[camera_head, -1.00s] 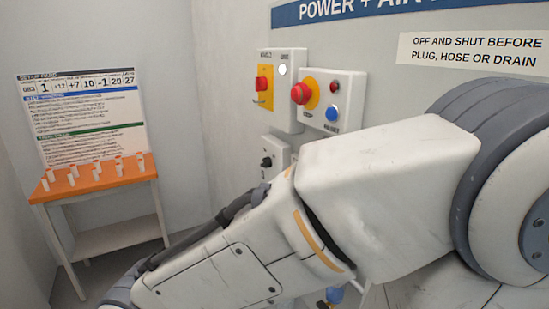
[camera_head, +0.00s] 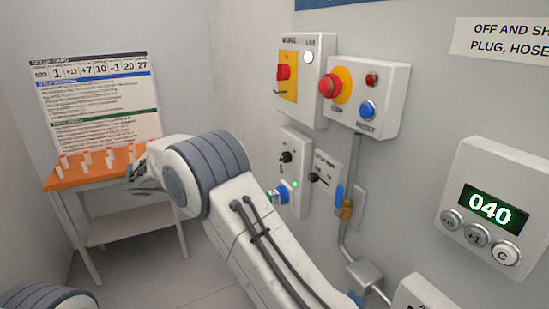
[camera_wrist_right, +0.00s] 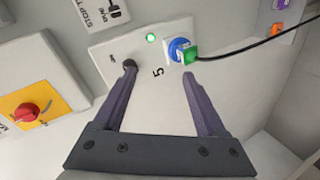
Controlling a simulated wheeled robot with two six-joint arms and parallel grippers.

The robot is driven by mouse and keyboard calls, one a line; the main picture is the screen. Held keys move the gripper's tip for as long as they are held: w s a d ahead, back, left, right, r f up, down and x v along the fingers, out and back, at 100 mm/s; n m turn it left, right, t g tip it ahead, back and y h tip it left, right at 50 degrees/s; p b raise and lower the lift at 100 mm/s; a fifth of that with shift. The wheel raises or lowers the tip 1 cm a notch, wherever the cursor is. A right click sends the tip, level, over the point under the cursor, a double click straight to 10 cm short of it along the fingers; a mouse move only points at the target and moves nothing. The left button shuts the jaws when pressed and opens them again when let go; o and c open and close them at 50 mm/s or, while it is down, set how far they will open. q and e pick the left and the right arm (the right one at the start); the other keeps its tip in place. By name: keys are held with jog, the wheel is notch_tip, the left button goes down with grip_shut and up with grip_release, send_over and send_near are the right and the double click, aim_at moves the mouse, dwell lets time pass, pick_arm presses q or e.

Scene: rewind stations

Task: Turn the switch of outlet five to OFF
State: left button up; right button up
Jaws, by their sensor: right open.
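The outlet five box (camera_wrist_right: 215,28) fills the upper middle of the right wrist view, marked 5. Its black switch knob (camera_wrist_right: 129,64) shows just beyond one fingertip; whether they touch I cannot tell. A lit green lamp (camera_wrist_right: 151,38) sits on the box, and a blue and green plug (camera_wrist_right: 183,51) is in its socket. My right gripper (camera_wrist_right: 158,73) is open and empty, with its fingertips toward the box. In the head view the outlet box (camera_head: 303,150) is on the wall with its black knob (camera_head: 286,157). My left gripper is out of view.
A black cable (camera_wrist_right: 240,45) runs from the plug. A red and yellow switch (camera_wrist_right: 27,112) is beside the box. An orange-topped table (camera_head: 75,177) stands at left.

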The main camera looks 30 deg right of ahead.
aim_at(281, 158)
jog(key=shift+w+d+r+m+g+h+p, duration=0.3)
jog(key=shift+w+d+m+h+p, duration=0.45)
jog(key=shift+d, duration=1.9)
jog(key=shift+w+d+r+m+g+h+p, duration=0.15)
jog(key=shift+w+d+r+m+h+p, duration=0.45)
jog(key=shift+d, duration=2.05)
jog(key=shift+w+d+m+g+h+p, duration=0.35)
jog(key=shift+w+d+m+h, duration=0.6)
jog(key=shift+d, duration=1.7)
jog(key=shift+s, duration=0.3)
grip_shut()
